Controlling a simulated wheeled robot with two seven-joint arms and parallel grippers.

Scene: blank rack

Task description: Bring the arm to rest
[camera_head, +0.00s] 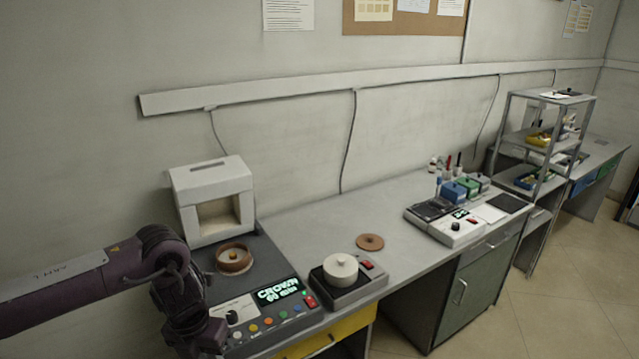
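My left arm (70,290) is dark purple and comes in from the left edge, bent downward at the wrist. My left gripper (207,338) hangs low at the left front corner of a grey machine (262,255) with a lit display and coloured buttons. The fingers are too dark and too close to the bottom edge to show whether they are open or shut, and nothing is clearly seen in them. My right gripper is not in view.
A brown ring-shaped holder (233,259) sits on the machine, before a white box (212,198). A round white piece (340,270) rests on a small black device (352,290). A brown disc (369,242) lies on the bench (310,225). A shelf rack (540,140) stands right.

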